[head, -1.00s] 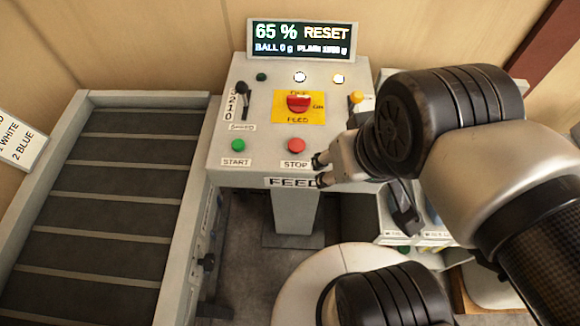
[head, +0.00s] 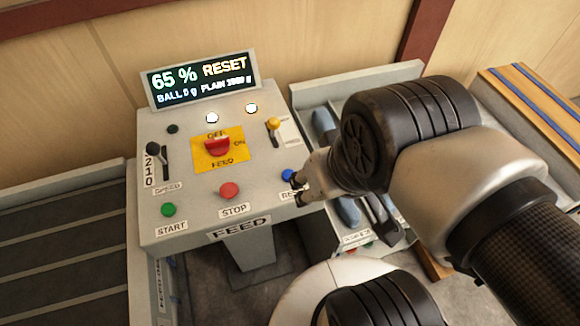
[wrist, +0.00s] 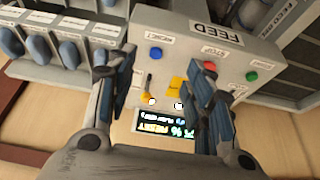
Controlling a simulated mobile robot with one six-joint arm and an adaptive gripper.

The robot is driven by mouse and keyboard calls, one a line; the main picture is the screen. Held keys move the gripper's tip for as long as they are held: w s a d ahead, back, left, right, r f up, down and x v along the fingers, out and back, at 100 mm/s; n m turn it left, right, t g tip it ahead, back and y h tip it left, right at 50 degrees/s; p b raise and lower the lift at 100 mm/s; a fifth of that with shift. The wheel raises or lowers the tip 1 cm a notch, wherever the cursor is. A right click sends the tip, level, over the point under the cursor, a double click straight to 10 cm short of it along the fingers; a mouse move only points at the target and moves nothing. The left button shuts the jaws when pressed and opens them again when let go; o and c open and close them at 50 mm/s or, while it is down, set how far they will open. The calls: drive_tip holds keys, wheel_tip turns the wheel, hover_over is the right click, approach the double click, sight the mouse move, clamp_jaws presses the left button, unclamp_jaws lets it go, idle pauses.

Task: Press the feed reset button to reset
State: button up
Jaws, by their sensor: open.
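The feed panel (head: 150,232) is a grey box with a tilted top and a FEED label on its front. The blue reset button (head: 288,175) sits at the panel's right front, its label partly hidden by my gripper. It also shows in the wrist view (wrist: 155,54), between the two fingers and beyond them. My gripper (head: 298,190) is open and empty, with its fingertips close to the blue button in the head view. I cannot tell whether they touch it. The display (head: 202,80) reads 65 % and RESET.
The panel also holds a green START button (head: 168,210), a red STOP button (head: 229,190), a red switch on a yellow plate (head: 217,147), a black speed lever (head: 158,155) and a yellow-tipped lever (head: 273,125). A conveyor (head: 60,250) lies left. Bins with blue parts (wrist: 40,45) stand beside the panel.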

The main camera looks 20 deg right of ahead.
idle(0.4)
clamp_jaws()
idle(0.4)
idle(1.3)
